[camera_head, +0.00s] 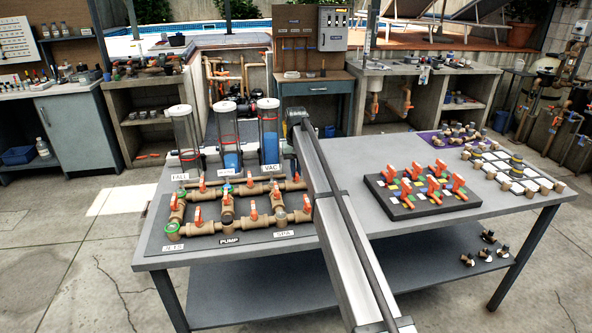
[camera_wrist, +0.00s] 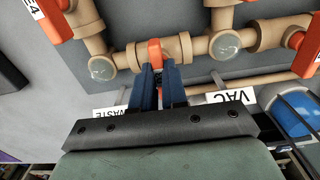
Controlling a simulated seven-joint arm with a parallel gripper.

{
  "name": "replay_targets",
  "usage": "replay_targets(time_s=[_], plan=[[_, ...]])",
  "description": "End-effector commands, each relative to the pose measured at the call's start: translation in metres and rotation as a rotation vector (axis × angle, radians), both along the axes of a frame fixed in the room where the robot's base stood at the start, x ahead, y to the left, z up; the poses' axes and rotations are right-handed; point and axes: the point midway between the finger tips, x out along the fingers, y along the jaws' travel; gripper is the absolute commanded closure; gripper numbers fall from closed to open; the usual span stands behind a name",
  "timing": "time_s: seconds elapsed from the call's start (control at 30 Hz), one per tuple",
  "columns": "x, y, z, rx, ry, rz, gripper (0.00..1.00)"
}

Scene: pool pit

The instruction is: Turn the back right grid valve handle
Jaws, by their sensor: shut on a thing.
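The pipe grid is tan pipe with orange valve handles, mounted on a dark board (camera_head: 165,236) at the left of the table in the head view. In the wrist view, one orange handle (camera_wrist: 155,48) stands on a horizontal tan pipe (camera_wrist: 182,46) between two pipe joints, close to the WASTE label (camera_wrist: 108,113). My gripper (camera_wrist: 157,76) has its two blue fingers shut on this handle, one on each side. The handle points across the pipe. In the head view, my arm covers the gripper and part of the grid's right end.
Three clear cylinders (camera_head: 225,135) stand behind the grid, close to the gripper side. A black board with orange valves (camera_head: 422,190) lies right of my arm. A valve set on a purple mat (camera_head: 437,150) lies at the back right.

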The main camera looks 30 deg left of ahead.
Motion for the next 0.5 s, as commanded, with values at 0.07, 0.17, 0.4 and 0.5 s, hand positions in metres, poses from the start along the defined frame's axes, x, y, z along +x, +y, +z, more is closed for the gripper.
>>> replay_targets(time_s=[0.07,0.17,0.4,0.5], plan=[[0.0004,0.0002,0.0005,0.001,-0.001,-0.003,1.0],[0.0004,0.0003,0.0005,0.001,-0.001,-0.002,0.82],[0.0002,0.0001,0.0003,0.001,-0.001,-0.001,0.62],[0.0001,0.0001,0.0002,0.0,0.0,0.0,0.62]])
